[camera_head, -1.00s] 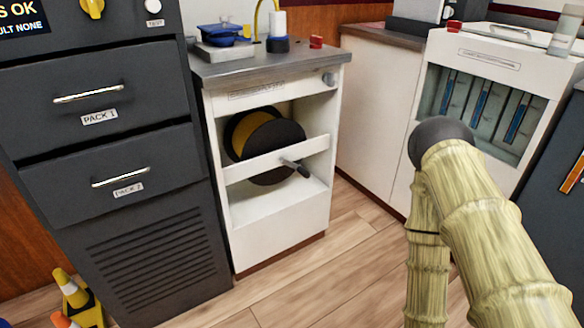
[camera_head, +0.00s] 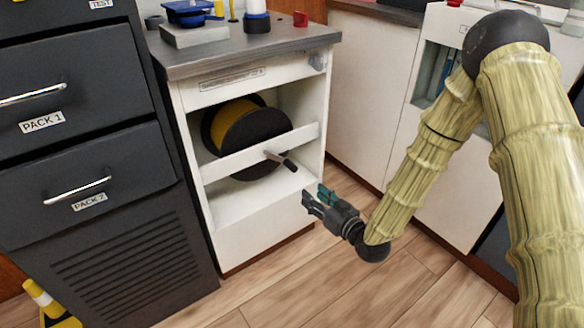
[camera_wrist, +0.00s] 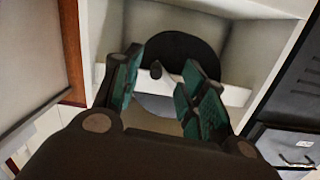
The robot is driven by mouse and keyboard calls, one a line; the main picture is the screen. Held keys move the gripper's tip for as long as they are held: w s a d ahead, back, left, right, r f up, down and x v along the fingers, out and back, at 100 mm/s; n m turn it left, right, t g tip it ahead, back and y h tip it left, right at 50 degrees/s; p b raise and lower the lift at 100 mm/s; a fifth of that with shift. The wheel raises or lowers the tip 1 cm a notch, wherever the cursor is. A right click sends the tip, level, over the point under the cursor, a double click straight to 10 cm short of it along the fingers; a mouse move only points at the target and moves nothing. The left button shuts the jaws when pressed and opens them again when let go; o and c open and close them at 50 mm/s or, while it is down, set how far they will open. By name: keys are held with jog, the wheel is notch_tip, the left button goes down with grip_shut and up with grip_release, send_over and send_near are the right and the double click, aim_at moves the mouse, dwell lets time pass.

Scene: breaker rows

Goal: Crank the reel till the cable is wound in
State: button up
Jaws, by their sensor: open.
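The cable reel (camera_head: 256,131), with black flanges and a yellow wound core, sits in the open front of a white cabinet. Its crank handle (camera_head: 281,160), a short dark grip, sticks out in front of the white crossbar (camera_head: 222,170). My gripper (camera_head: 314,199) is open and empty, to the right of and below the handle, apart from it. In the wrist view the reel (camera_wrist: 181,52) and the handle (camera_wrist: 156,69) show beyond and between my teal-padded fingers (camera_wrist: 157,95). How much cable is out cannot be seen.
A dark cabinet with drawers labelled PACK 1 and PACK 2 (camera_head: 66,180) stands close on the left. White cabinets (camera_head: 372,90) stand at the right. A yellow cone (camera_head: 42,297) is on the floor at lower left. The wooden floor in front (camera_head: 300,285) is clear.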

aim_at(295, 170)
jog(key=shift+n+t+y, duration=0.3)
jog(key=shift+t+y, duration=0.1)
jog(key=shift+y, duration=0.1)
jog(key=w+a+r+b, duration=0.1)
jog(key=w+a, duration=0.1)
jog(key=w, duration=0.1)
jog(key=w+a+r+b, duration=0.1)
jog(key=w+a, duration=0.1)
jog(key=w, duration=0.1)
jog(key=w+a+r+b, duration=0.1)
jog(key=w+a+b, duration=0.1)
jog(key=w+a, duration=0.1)
jog(key=shift+w+r, duration=0.15)
jog(key=shift+w, duration=0.4)
grip_shut()
